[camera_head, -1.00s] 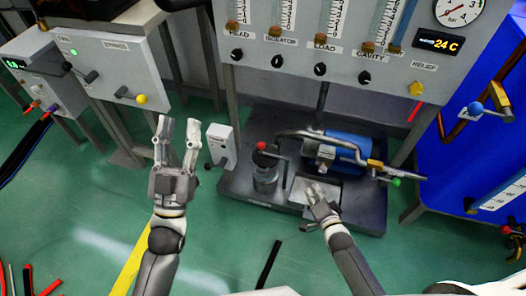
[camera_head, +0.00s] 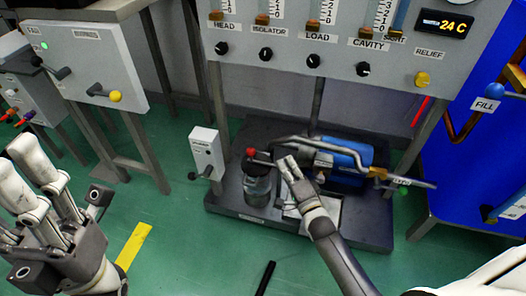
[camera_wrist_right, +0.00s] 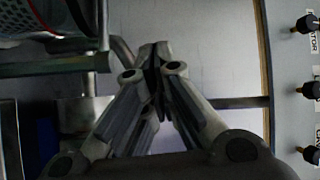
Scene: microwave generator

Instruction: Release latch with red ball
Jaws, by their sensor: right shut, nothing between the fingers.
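The red ball (camera_head: 251,153) sits on a short dark lever at the top of the grey cylindrical canister (camera_head: 257,186). The lever points right, towards my right gripper (camera_head: 286,163). My right gripper is shut and empty, just right of the ball at about the same picture height. I cannot tell whether its tips touch the lever. In the right wrist view its fingers (camera_wrist_right: 155,60) meet at the tips, and the ball does not show. My left gripper (camera_head: 12,157) is large at the lower left, far from the latch, with its fingers apart and empty.
A bent metal pipe (camera_head: 300,142) and a blue motor (camera_head: 345,158) stand close behind my right gripper on the dark base plate (camera_head: 232,205). A white switch box (camera_head: 206,152) stands left of the canister. The knob panel (camera_head: 310,80) overhangs behind.

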